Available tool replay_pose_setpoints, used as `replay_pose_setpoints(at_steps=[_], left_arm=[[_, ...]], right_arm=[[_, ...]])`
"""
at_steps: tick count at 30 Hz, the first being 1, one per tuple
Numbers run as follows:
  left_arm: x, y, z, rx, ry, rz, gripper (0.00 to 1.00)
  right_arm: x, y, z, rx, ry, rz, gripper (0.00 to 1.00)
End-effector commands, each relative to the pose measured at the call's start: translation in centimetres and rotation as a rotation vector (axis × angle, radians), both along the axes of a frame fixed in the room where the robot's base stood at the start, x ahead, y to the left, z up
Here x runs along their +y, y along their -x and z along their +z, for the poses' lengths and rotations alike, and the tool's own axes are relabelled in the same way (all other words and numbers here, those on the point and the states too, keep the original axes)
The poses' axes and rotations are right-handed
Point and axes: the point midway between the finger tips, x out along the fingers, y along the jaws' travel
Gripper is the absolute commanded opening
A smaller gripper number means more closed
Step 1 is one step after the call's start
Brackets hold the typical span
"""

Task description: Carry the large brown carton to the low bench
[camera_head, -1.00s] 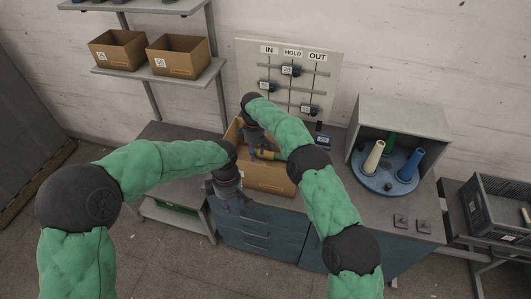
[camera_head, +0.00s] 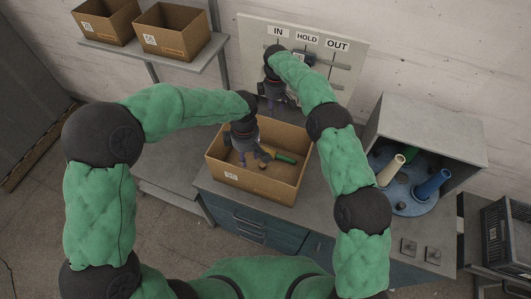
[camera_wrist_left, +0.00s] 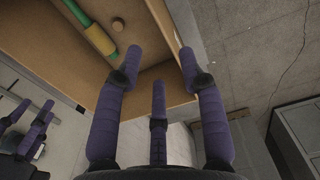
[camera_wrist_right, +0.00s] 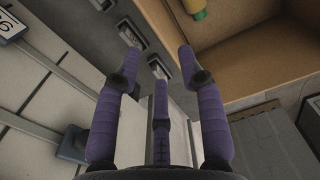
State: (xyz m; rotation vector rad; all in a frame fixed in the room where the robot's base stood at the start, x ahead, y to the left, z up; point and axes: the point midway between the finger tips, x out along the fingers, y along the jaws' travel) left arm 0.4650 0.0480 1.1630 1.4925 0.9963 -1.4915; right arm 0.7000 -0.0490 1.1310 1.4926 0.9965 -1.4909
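The large brown carton (camera_head: 248,183) is open-topped and appears to rest on the bench with blue drawers. A green and yellow item (camera_head: 285,157) and small tan pieces lie inside. My left gripper (camera_head: 245,155) is over the carton, fingers spread; in the left wrist view its fingers (camera_wrist_left: 160,62) are close to a carton wall (camera_wrist_left: 176,35). My right gripper (camera_head: 272,103) is at the carton's back side, fingers spread; in the right wrist view (camera_wrist_right: 158,58) one finger overlaps the carton rim. Contact is unclear in both. A lower grey bench (camera_head: 165,183) stands to the left, partly hidden by my left arm.
Two smaller cartons (camera_head: 170,32) stand on a wall shelf at upper left. The IN/HOLD/OUT board (camera_head: 350,60) is behind the carton. A grey housing with cones on a blue turntable (camera_head: 400,200) is at right. A dark crate (camera_head: 505,240) is at far right.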

Motion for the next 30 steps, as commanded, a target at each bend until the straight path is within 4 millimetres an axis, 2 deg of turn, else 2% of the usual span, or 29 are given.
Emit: replay_pose_setpoints(at_steps=[11, 14, 24, 30], left_arm=[[0.0, 0.0, -0.6, 0.002, -0.001, 0.0, 0.4], [0.0, 0.1, -1.7, 0.003, -0.001, 0.0, 0.4], [0.0, 0.1, -7.3, 0.004, -0.001, 0.0, 0.4], [0.0, 0.0, -9.7, 0.002, -0.001, 0.001, 0.4]], right_arm=[[0.0, 0.0, -0.7, 0.003, 0.001, 0.0, 0.4], [0.0, 0.1, -1.8, 0.004, 0.001, 0.0, 0.4], [-0.1, 0.0, -7.3, 0.003, 0.001, -0.001, 0.4], [-0.1, 0.0, -9.7, 0.001, 0.001, -0.001, 0.4]])
